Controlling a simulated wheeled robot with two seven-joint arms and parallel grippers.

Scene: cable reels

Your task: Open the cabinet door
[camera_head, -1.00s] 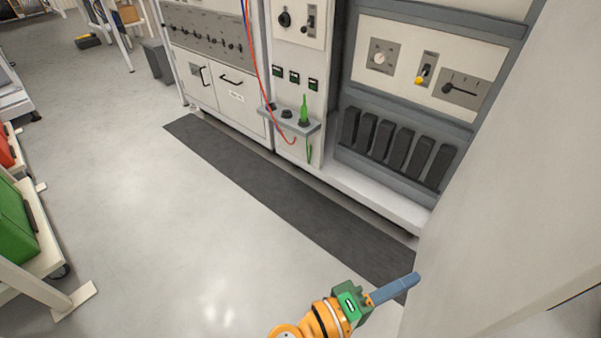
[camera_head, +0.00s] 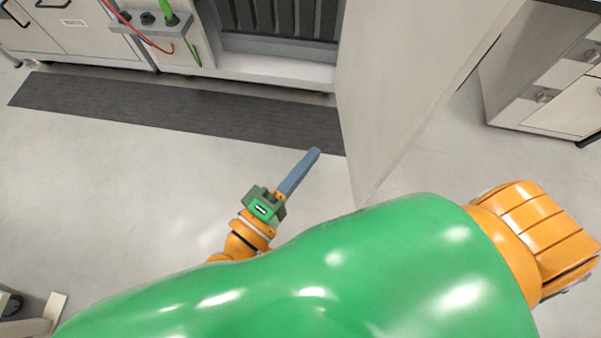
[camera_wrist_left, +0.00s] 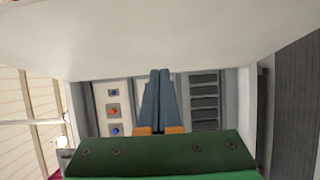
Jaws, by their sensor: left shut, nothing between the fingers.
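The cabinet door (camera_head: 400,80) is a tall pale panel in the head view. It stands swung open, out from the cabinet (camera_head: 265,68), whose lower shelf with dark upright blocks (camera_head: 290,18) is exposed. My left gripper (camera_head: 314,153) is shut and empty, low on the open side, left of the door; I see no clear contact. In the left wrist view, the closed blue-grey fingers (camera_wrist_left: 158,85) point toward the cabinet interior with its control panel (camera_wrist_left: 113,108). A large pale surface, likely the door, fills the top of that view. My right gripper does not show.
A dark floor mat (camera_head: 170,110) runs along the cabinets. A small ledge (camera_head: 150,24) with a red cable and green plug juts out at upper left. A white drawer unit (camera_head: 550,85) stands right of the door. Pale floor is clear at left.

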